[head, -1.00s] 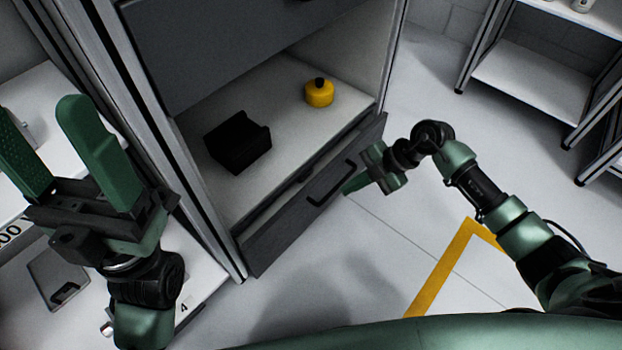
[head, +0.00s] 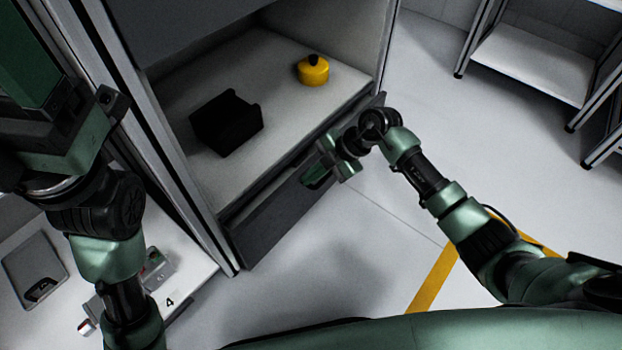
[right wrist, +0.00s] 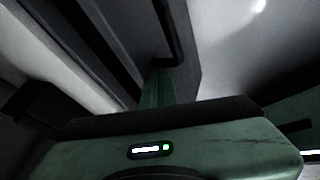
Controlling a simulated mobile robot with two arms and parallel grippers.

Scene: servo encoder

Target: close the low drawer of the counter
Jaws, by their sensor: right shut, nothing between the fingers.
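The low drawer (head: 265,229) of the counter is a dark grey front under the open shelf. A narrow dark strip shows between its front and the counter, so it stands slightly out. My right gripper (head: 314,176) is shut and empty, with its tip at the drawer front, over the handle area. In the right wrist view its green fingers (right wrist: 158,80) reach the dark front beside the black handle (right wrist: 174,45); contact cannot be told for sure.
On the counter's shelf (head: 275,115) are a black box-like holder (head: 226,122) and a yellow round object (head: 313,70). A white worktop (head: 195,262) with small devices is at lower left. Racks (head: 530,62) stand at upper right. The floor right of the drawer is clear.

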